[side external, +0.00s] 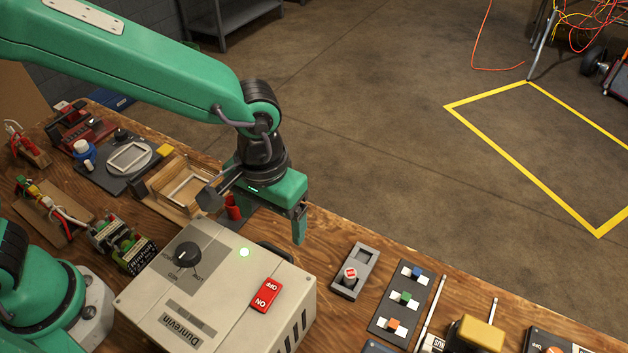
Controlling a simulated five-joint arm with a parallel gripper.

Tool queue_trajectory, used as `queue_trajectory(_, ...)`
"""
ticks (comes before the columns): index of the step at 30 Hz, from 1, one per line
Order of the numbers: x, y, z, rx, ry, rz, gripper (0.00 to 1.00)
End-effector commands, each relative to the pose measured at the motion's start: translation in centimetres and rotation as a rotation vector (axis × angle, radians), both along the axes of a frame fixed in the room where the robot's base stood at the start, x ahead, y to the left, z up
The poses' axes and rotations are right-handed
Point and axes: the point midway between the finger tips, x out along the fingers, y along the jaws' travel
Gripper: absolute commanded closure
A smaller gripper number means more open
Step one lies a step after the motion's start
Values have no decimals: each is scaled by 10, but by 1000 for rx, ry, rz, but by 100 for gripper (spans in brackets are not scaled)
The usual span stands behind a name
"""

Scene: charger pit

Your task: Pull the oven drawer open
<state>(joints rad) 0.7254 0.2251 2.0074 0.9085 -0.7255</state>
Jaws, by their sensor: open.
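The oven looks to be the pale grey box (215,290) marked Dunrevin on the wooden bench. My gripper (254,222) is open, just beyond the far edge of the box and apart from that handle. One green finger points down at the right, the other jaw is at the left.
A wooden box (165,190) and a small red object (233,207) sit close to my gripper's left. A grey block with a red-topped peg (350,273) and a dark panel of coloured sliders (402,300) lie right of the oven. The bench's far edge is close behind.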

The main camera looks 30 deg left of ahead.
Motion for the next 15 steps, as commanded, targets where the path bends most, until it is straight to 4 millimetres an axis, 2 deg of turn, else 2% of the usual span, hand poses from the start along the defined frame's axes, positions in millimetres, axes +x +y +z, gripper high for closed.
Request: queue_trajectory(15,-1,1,-57,2,3,0,18)
